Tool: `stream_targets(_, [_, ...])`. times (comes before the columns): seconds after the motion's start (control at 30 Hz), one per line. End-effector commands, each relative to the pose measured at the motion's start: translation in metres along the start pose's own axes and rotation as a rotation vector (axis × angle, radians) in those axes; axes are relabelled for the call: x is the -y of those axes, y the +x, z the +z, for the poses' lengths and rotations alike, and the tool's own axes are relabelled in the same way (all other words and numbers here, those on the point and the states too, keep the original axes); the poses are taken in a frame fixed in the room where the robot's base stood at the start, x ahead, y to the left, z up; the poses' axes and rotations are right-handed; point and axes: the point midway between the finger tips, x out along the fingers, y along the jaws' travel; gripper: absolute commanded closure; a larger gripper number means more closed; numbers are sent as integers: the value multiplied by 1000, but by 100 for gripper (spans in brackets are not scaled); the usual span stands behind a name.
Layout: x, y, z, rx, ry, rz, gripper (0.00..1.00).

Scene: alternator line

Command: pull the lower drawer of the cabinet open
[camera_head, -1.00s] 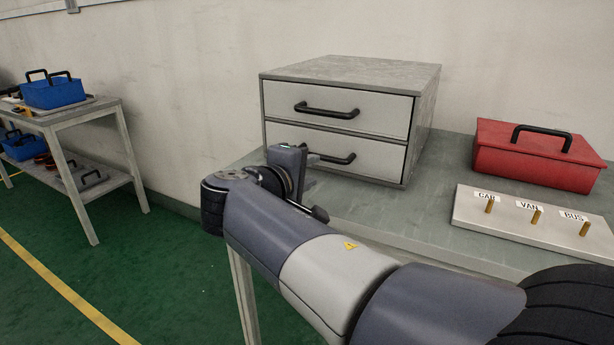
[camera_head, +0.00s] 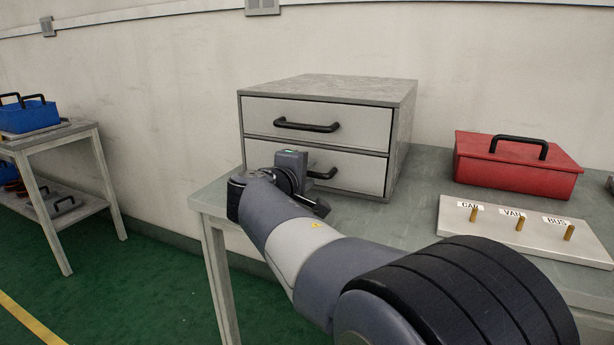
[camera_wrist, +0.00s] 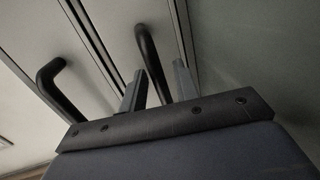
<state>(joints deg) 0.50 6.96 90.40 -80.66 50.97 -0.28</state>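The grey cabinet (camera_head: 330,90) stands on the bench with two white-fronted drawers. The upper drawer (camera_head: 360,124) and the lower drawer (camera_head: 358,172) both look shut, their fronts flush. The lower drawer's black bar handle (camera_head: 326,174) shows only at its right end; my gripper (camera_head: 300,168) hides the rest. In the wrist view, my gripper (camera_wrist: 159,72) has its two fingers apart, one on each side of a black handle (camera_wrist: 147,48), with gaps visible. The other drawer's handle (camera_wrist: 50,75) is at the left, clear of the fingers.
A red box (camera_head: 515,170) with a black handle stands right of the cabinet. In front of it is a pale plate (camera_head: 490,232) with brass pegs labelled CAR, VAN and BUS. A side table (camera_head: 50,140) with blue boxes stands at the left. Green floor lies between.

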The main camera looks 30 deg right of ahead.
Motion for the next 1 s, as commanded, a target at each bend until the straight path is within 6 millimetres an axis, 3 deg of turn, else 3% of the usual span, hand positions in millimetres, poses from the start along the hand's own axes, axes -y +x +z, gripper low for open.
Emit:
stream_targets(0.3, [0,3,0,-1,0,0,70])
stream_targets(0.67, [0,2,0,-1,0,0,100])
stream_targets(1.0, [0,2,0,-1,0,-1,100])
